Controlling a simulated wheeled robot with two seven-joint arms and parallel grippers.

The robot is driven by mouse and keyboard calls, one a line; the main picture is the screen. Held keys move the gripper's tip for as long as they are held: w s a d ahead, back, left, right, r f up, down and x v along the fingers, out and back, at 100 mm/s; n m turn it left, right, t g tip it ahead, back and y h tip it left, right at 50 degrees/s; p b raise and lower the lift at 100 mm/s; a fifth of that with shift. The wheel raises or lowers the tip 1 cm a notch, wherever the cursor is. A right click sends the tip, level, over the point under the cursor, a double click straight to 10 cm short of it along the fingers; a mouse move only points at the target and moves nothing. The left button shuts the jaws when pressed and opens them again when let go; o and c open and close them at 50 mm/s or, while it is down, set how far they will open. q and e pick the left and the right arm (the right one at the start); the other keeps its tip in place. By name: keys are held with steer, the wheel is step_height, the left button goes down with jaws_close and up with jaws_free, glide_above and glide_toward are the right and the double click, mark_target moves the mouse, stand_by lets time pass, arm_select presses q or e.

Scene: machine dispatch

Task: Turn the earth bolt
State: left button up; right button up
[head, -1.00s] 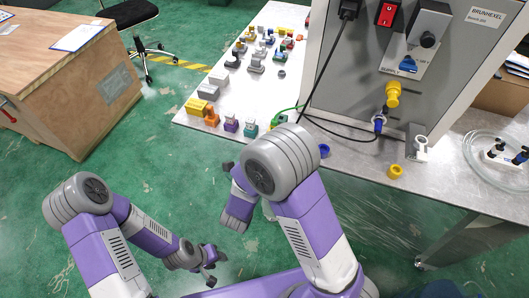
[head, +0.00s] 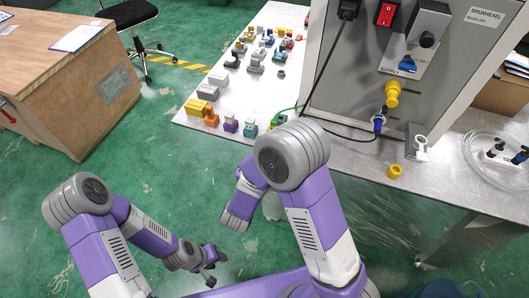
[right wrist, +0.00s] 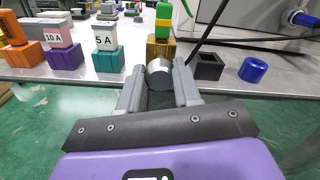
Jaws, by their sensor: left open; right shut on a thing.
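In the right wrist view, my right gripper (right wrist: 159,78) is shut on a silver round bolt head (right wrist: 159,72), which I take to be the earth bolt. It sits in front of a brass-coloured block (right wrist: 160,48) at the table edge. A green piece (right wrist: 163,22) stands above the block. In the head view, the green cable (head: 290,109) runs to this area. My right elbow hides the bolt and right gripper there. My left gripper (head: 211,256) is open and empty, low above the floor, away from the table.
Purple (right wrist: 67,58) and teal (right wrist: 108,61) blocks with amp labels stand left of the bolt. A black open box (right wrist: 208,66) and a blue cap (right wrist: 255,70) stand right. The grey cabinet (head: 345,100) with a yellow plug (head: 392,95) rises behind.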

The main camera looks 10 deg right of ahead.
stand_by(0.4)
steer(key=o, duration=1.1)
steer(key=shift+c, duration=0.2)
steer(key=shift+s, duration=0.1)
steer(key=v, duration=0.7)
steer(key=shift+a, duration=0.15)
steer(key=shift+s, duration=0.15)
